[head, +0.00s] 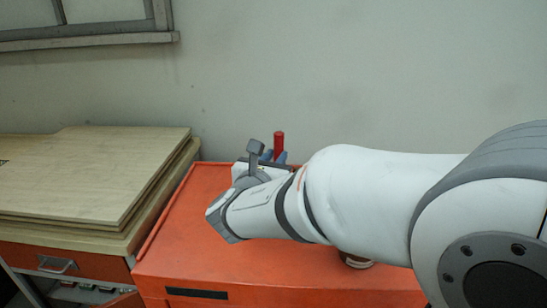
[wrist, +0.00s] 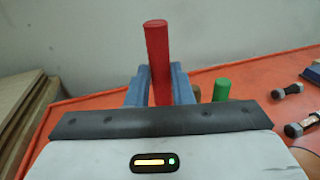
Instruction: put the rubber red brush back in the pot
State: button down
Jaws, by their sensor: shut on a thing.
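The red brush shows as a plain red cylinder standing upright between my blue fingers, in the wrist view (wrist: 157,52) and in the head view (head: 279,143). My gripper (wrist: 159,86) is shut on it, with one finger on each side; the fingers also show in the head view (head: 273,157). The brush's lower end is hidden behind my gripper body. I cannot make out the pot for certain. A round brown and pale thing (head: 357,262) shows partly under my arm in the head view, and it may be the pot.
An orange cabinet top (head: 195,260) lies under my arm. A green cylinder (wrist: 222,90) stands right of my fingers. Dark and metallic objects (wrist: 288,90) lie farther right. Wooden boards (head: 90,180) are stacked at left. A wall stands behind. The cabinet top's front left looks clear.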

notch_tip(320, 180, down, 7)
jog(key=b, duration=0.5)
jog(key=shift+b, duration=0.35)
jog(key=shift+r, duration=0.1)
jog(key=c, duration=1.2)
grip_release()
